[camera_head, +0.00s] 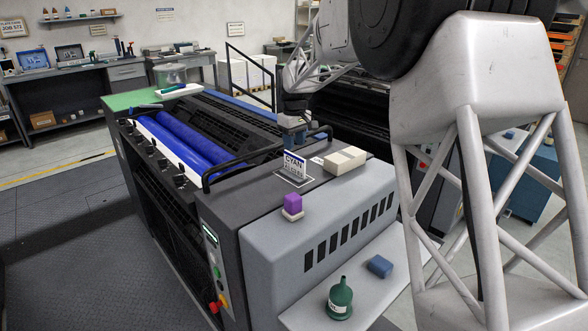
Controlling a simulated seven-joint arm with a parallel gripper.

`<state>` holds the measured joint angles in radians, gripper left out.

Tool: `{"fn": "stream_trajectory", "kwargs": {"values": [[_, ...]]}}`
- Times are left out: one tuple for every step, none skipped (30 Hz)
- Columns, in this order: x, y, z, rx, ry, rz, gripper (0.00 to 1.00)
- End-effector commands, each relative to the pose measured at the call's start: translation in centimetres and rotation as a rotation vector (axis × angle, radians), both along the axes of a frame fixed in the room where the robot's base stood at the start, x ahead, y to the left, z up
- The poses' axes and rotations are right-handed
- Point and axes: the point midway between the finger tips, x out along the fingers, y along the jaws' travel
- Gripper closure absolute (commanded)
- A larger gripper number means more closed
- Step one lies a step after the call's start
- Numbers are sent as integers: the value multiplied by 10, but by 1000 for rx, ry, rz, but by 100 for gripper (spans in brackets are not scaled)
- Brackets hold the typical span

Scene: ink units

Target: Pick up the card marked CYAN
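The card marked CYAN (294,164) is white with a dark top band. It stands upright, a little tilted, on the grey top of the press unit, within a pale outlined patch. My gripper (293,140) points down right at the card's top edge, coming from above and behind it. Its fingertips are small and partly hidden here, so I cannot tell whether they touch the card or how far apart they are.
A cream block (345,160) lies just right of the card. A black rail (240,163) curves at the left. A green funnel-shaped bottle (340,300) and a blue block (379,267) sit on the lower shelf.

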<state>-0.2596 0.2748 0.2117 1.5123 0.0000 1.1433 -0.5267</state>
Motion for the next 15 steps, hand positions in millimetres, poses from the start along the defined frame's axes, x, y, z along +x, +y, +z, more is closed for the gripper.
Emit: {"fn": "stream_trajectory", "kwargs": {"values": [[0, 0, 0, 0, 0, 0, 61], [0, 0, 0, 0, 0, 0, 61], [0, 0, 0, 0, 0, 0, 61], [0, 0, 0, 0, 0, 0, 61], [0, 0, 0, 0, 0, 0, 61], [0, 0, 0, 0, 0, 0, 61], [0, 0, 0, 0, 0, 0, 61], [0, 0, 0, 0, 0, 0, 61], [0, 0, -2, 0, 0, -1, 61], [0, 0, -3, 0, 0, -1, 61], [0, 0, -5, 0, 0, -1, 61], [0, 0, -8, -1, 1, -1, 61], [0, 0, -11, -1, 1, -1, 61], [0, 0, -13, -1, 1, -1, 61], [-1, 0, -17, -1, 1, -1, 61]]}}
